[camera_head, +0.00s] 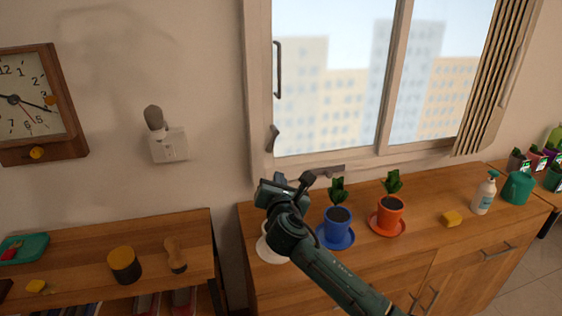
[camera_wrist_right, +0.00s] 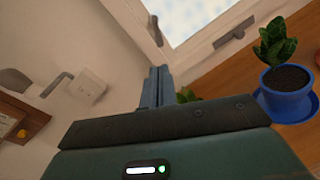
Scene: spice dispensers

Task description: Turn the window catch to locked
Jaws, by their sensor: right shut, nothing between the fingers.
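The window (camera_head: 332,75) is on the wall ahead. A small grey lever, which looks like the window catch (camera_head: 272,138), sits tilted on the left side of its frame. It also shows in the right wrist view (camera_wrist_right: 157,30), just beyond my fingers. A second grey fitting (camera_head: 328,171) lies along the bottom frame; it also shows in the wrist view (camera_wrist_right: 235,33). My right gripper (camera_head: 278,186) is below the catch, apart from it in the head view. Its fingers (camera_wrist_right: 157,85) are together and empty, pointing toward the window frame. My left gripper is not in view.
A blue pot (camera_head: 337,222) and an orange pot (camera_head: 389,212) stand right of my right gripper on the wooden cabinet. A white saucer or pot (camera_head: 266,250) is partly hidden behind my arm.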

